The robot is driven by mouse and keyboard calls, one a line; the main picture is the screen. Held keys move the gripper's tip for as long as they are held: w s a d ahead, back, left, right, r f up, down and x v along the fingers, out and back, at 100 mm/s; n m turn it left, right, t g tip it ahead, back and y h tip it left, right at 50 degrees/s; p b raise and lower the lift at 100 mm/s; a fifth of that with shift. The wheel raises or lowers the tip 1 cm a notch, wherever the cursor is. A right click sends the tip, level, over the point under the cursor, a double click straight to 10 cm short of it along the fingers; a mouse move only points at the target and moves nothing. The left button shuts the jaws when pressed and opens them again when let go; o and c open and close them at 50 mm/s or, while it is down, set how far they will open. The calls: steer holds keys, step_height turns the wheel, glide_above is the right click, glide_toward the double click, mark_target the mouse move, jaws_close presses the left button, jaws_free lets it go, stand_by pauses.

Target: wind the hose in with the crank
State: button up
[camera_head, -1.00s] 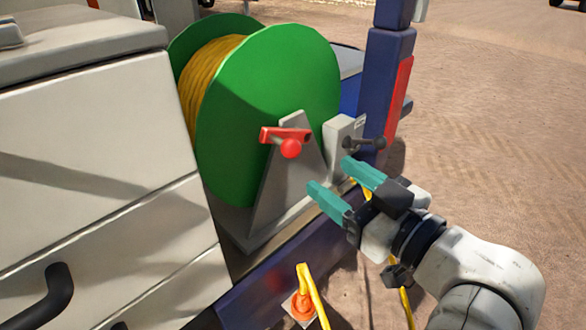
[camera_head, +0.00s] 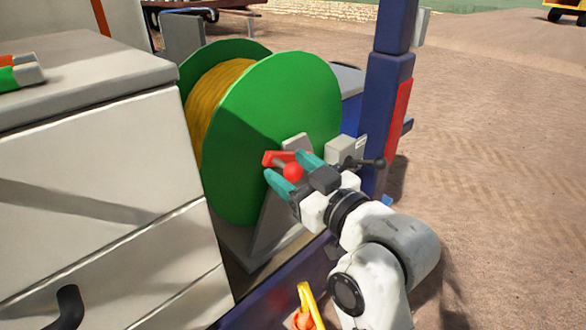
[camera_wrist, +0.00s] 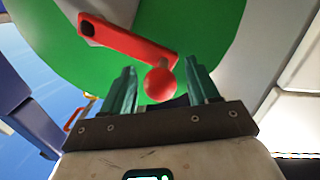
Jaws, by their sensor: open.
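The green hose reel (camera_head: 282,90) stands on the truck bed with yellow hose (camera_head: 215,97) wound on it. On its near side is the red crank (camera_head: 274,158), with a round red knob (camera_head: 293,171). My gripper (camera_head: 290,166) is open, with its teal fingers on either side of the knob in the head view. In the wrist view the red crank arm (camera_wrist: 130,42) runs from upper left toward the knob (camera_wrist: 160,84). The knob shows between the fingers of my gripper (camera_wrist: 160,85), with a gap on each side. The grey bracket is partly hidden behind my arm.
A white cabinet (camera_head: 95,150) stands close on the left. A small grey box with a black lever (camera_head: 365,163) is right of the crank. A blue post (camera_head: 392,90) rises behind it. A yellow hose end with an orange fitting (camera_head: 306,315) is below. Open dirt lies right.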

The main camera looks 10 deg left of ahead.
jaws_close()
stand_by(0.5)
